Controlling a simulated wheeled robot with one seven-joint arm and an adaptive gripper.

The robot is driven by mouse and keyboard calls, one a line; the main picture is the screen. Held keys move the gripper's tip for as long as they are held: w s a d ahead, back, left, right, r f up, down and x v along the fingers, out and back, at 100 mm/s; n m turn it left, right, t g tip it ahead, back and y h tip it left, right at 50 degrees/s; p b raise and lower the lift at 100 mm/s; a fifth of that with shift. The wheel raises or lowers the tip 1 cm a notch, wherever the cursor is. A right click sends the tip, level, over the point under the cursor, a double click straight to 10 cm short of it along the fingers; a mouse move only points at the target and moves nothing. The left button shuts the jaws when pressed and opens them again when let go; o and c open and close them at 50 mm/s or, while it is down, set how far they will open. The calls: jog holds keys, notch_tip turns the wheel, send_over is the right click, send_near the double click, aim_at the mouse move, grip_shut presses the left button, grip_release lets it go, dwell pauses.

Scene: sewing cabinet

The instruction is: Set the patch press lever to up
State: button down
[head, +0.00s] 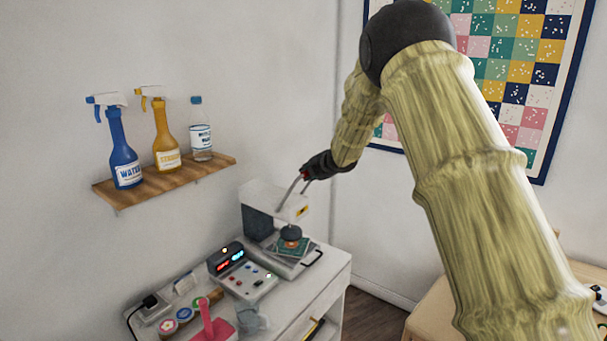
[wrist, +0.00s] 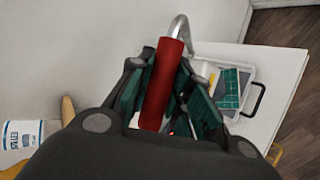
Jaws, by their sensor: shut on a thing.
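The patch press (head: 272,203) is a pale box with a dark side, standing on the white cabinet top by the wall. Its lever (head: 289,191) is a metal bar that rises from the top of the press and tilts up to the right. My gripper (head: 306,177) is above the press, shut on the lever's red grip (wrist: 163,85). In the wrist view the grip lies between both fingers, with the bent metal bar (wrist: 181,25) beyond it. A dark round pad (head: 291,232) sits under the press head, above a patch on the tray (head: 312,258).
A wall shelf (head: 175,178) holds a blue spray bottle (head: 124,157), a yellow one (head: 165,138) and a clear bottle (head: 201,141). A control box with lit displays (head: 231,262), a pink stand (head: 210,325) and round patches (head: 185,314) stand along the cabinet. A quilt (head: 560,70) hangs behind my arm.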

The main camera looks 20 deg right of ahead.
jog(key=shift+w+a+r, duration=0.2)
jog(key=shift+w+r, duration=0.05)
jog(key=shift+r, duration=0.05)
jog(key=c, duration=1.3)
grip_release()
jog(key=v, duration=1.2)
